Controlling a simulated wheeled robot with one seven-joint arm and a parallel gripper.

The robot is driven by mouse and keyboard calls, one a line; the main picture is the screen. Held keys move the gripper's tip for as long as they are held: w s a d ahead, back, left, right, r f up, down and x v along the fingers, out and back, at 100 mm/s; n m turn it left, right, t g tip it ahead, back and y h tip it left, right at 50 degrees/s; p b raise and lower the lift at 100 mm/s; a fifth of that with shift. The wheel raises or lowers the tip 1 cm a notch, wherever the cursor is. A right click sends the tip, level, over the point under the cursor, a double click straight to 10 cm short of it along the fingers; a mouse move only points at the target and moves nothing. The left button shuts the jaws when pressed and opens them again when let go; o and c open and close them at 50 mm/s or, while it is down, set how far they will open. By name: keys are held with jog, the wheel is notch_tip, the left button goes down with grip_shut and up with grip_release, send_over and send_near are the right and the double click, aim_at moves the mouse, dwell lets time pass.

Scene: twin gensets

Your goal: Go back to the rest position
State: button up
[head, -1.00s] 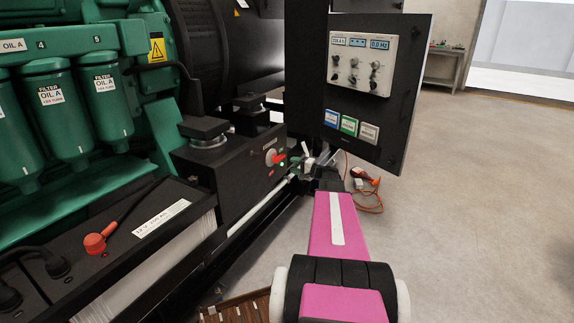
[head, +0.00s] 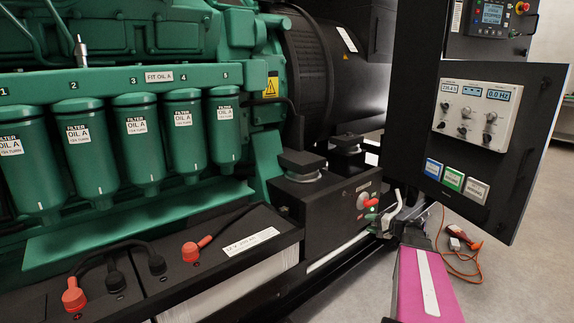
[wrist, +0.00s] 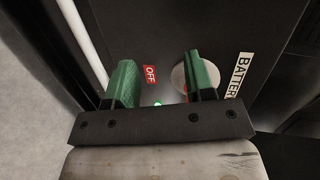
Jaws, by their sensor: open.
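My gripper (wrist: 161,74) is open in the wrist view, with two green fingers apart and nothing seen between them. It faces a black box with a red OFF label (wrist: 150,74) and a small green light (wrist: 157,103). A round silver switch plate (wrist: 193,74) lies behind the right finger, which hides much of it and its red part. In the head view my gripper (head: 391,212) is small, beside the red switch (head: 363,201) on the front of the black battery box (head: 320,205). My pink arm reaches there from the bottom right. Whether the fingers touch the switch cannot be told.
An open panel door (head: 520,190) with gauges and knobs hangs just above and right of my arm. The green engine (head: 120,225) with several oil filters fills the left. An orange-leaded meter (head: 462,236) lies on the floor at right. Bare floor shows there.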

jog(key=s+a+f+n+g+h, duration=0.4)
jog(key=s+a+g, duration=0.45)
jog(key=a, duration=0.65)
jog(key=s+a+f+n+g+h, duration=0.1)
jog(key=s+a+n+h, duration=0.1)
jog(key=s, duration=0.5)
jog(key=s+a+f+n+g+h, duration=0.1)
jog(key=s+a+f+n+h, duration=0.1)
jog(key=s+h, duration=0.3)
jog(key=shift+s+a, duration=0.8)
jog(key=shift+s, duration=0.4)
jog(key=shift+f, duration=0.1)
